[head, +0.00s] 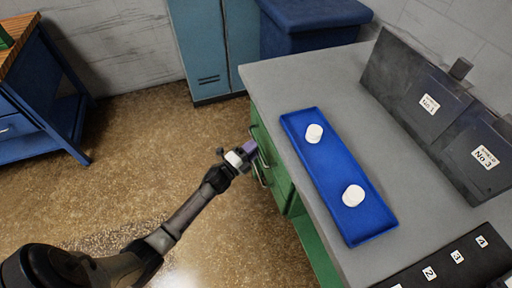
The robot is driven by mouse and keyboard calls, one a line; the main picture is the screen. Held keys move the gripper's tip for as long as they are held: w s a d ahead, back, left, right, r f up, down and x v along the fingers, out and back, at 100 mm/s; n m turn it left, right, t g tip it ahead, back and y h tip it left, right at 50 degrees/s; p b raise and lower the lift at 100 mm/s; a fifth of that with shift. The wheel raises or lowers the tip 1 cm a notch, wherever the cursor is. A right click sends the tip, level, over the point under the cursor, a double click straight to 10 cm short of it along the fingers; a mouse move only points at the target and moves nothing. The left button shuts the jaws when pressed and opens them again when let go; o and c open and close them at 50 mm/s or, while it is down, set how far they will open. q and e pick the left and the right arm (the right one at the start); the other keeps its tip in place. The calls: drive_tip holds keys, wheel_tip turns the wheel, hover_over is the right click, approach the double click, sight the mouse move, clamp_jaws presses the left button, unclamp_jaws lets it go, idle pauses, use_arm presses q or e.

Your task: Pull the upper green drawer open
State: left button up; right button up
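The green drawer unit (277,178) sits under the grey tabletop, its front facing left. The upper green drawer (262,136) is seen at a steep angle and looks closed, its front close to the table's edge. My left gripper (251,147) reaches in from the lower left, with its purple tip at the upper drawer's front, by the handle. I cannot tell whether the fingers are around the handle or only beside it, nor whether they are open or shut. A lower metal handle (262,173) shows just below the gripper. My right gripper is not in view.
On the grey table (285,88) lies a blue tray (332,172) with two white round pieces. Dark labelled boxes (415,90) stand at the right. A blue workbench (45,95) is at the far left. The floor (150,150) left of the drawers is clear except for my arm.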

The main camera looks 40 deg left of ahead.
use_arm(q)
drive_tip(key=shift+x, duration=0.9)
clamp_jaws()
